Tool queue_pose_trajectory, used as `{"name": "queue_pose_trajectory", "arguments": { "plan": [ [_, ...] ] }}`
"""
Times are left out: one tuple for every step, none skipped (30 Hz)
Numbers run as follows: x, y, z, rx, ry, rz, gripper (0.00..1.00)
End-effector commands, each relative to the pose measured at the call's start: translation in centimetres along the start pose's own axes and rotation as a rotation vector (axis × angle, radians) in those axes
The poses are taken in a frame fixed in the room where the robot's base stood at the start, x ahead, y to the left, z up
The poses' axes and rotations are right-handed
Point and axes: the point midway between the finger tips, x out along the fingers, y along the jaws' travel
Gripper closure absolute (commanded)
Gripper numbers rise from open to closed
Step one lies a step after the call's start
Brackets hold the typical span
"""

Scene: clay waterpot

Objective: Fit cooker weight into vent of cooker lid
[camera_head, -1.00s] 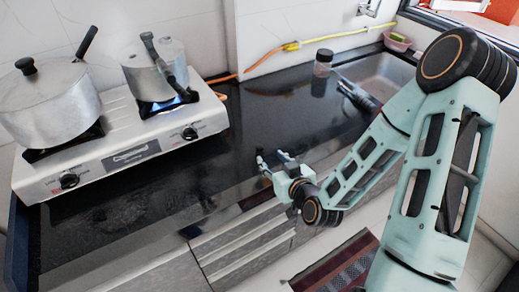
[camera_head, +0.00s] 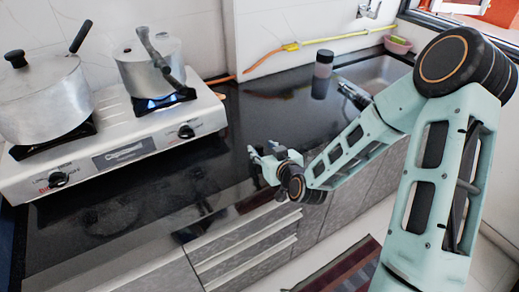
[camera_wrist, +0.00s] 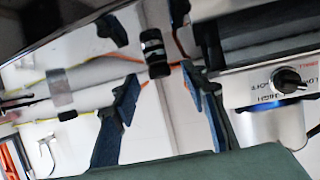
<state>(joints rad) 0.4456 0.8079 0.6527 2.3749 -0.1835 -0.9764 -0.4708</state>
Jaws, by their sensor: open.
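The pressure cooker (camera_head: 140,73) with its metal lid and long dark handle stands on the right burner of the stove; the lid's vent is too small to make out. My gripper (camera_head: 264,149) is open over the counter, right of the stove. In the wrist view, its two fingers (camera_wrist: 159,84) are apart. A small black ribbed cylinder (camera_wrist: 154,52), which looks like the cooker weight, shows between and beyond the fingertips, with no clear contact. I cannot make the weight out clearly in the head view.
A blue flame (camera_head: 160,103) burns under the cooker. A lidded pot (camera_head: 45,97) stands on the stove's left burner (camera_head: 122,153). A jar (camera_head: 323,64) stands at the back of the counter, near the sink (camera_head: 375,73). The dark counter between stove and jar is mostly clear.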

Motion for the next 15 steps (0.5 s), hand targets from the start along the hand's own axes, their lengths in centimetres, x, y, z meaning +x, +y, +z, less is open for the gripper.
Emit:
{"name": "queue_pose_trajectory", "arguments": {
  "plan": [
    [0.8,0.0,-0.2,0.002,0.0,0.0,0.59],
    [1.2,-0.1,-0.1,0.002,-0.001,-0.001,0.59],
    [1.8,0.0,-0.1,0.002,-0.001,-0.001,0.59],
    [2.1,-0.1,-0.1,0.002,-0.001,-0.001,0.59],
    [2.3,-0.1,-0.1,0.001,-0.001,-0.001,0.59],
    [2.6,0.0,-0.1,0.0,0.0,-0.001,0.59],
    [2.8,0.0,-0.1,0.0,0.0,-0.001,0.59],
    [2.8,-0.1,-0.1,-0.001,-0.001,-0.001,0.59],
    [2.9,-0.1,-0.1,-0.001,-0.001,-0.001,0.59],
    [2.9,-0.1,-0.1,-0.001,-0.002,-0.001,0.59],
    [2.9,-0.1,-0.1,-0.001,-0.002,-0.001,0.59],
    [2.9,0.0,-0.1,-0.001,-0.001,-0.001,0.59],
    [2.9,0.0,-0.1,-0.001,-0.001,-0.001,0.59],
    [2.9,0.0,-0.1,-0.001,-0.001,-0.001,0.59],
    [2.9,0.0,-0.1,-0.001,-0.001,0.0,0.62]
  ]
}}
